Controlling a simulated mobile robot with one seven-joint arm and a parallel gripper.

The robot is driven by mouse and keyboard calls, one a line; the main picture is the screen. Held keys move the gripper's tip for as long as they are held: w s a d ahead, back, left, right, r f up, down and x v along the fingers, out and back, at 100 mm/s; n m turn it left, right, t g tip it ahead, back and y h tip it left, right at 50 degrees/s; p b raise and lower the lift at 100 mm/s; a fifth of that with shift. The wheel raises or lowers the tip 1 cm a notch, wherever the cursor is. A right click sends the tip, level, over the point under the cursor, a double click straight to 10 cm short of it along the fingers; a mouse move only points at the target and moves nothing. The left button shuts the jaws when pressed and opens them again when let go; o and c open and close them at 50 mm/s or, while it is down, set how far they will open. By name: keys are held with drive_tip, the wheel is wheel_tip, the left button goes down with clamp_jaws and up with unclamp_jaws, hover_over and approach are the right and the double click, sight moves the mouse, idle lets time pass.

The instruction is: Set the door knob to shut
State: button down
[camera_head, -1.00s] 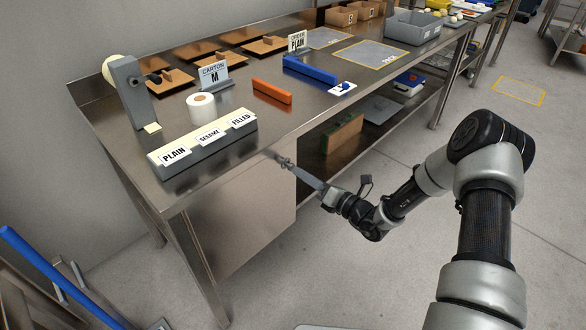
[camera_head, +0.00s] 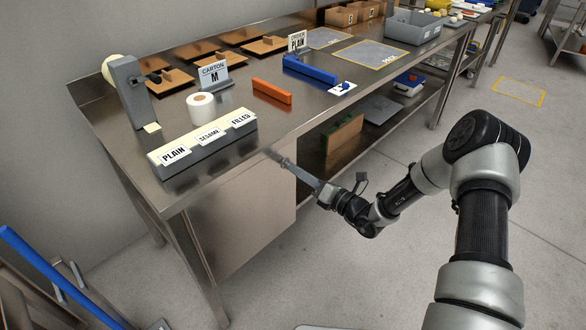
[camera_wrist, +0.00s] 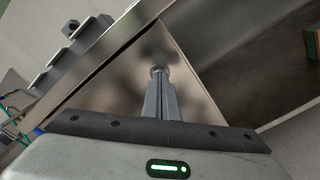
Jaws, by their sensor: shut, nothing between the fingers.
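A plain steel door (camera_head: 245,215) hangs under the left end of the steel worktable; it also shows in the wrist view (camera_wrist: 125,85). It looks roughly in line with the table front, but I cannot tell whether it is fully closed. A small round metal knob (camera_wrist: 158,70) shows at the fingertips in the wrist view, near the door's upper right edge. My gripper (camera_head: 285,163) has its two long fingers together with nothing between them. Its tips (camera_wrist: 159,78) are at the knob, touching or just in front of it; I cannot tell which.
The worktable (camera_head: 220,125) overhangs the door. A grey label holder (camera_head: 205,150) stands on it above the door. Right of the door is an open shelf with a brown and green box (camera_head: 342,140). The floor (camera_head: 360,270) in front is clear.

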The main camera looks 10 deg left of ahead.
drive_tip(key=shift+x, duration=0.8)
idle(0.4)
drive_tip(key=shift+d, duration=0.1)
drive_tip(key=p+v, duration=0.1)
drive_tip(key=v, duration=0.4)
idle(0.5)
drive_tip(key=p+v, duration=0.2)
drive_tip(key=v, duration=1.5)
drive_tip(key=shift+s+p, duration=0.2)
drive_tip(key=shift+p, duration=0.2)
drive_tip(key=shift+d, duration=0.1)
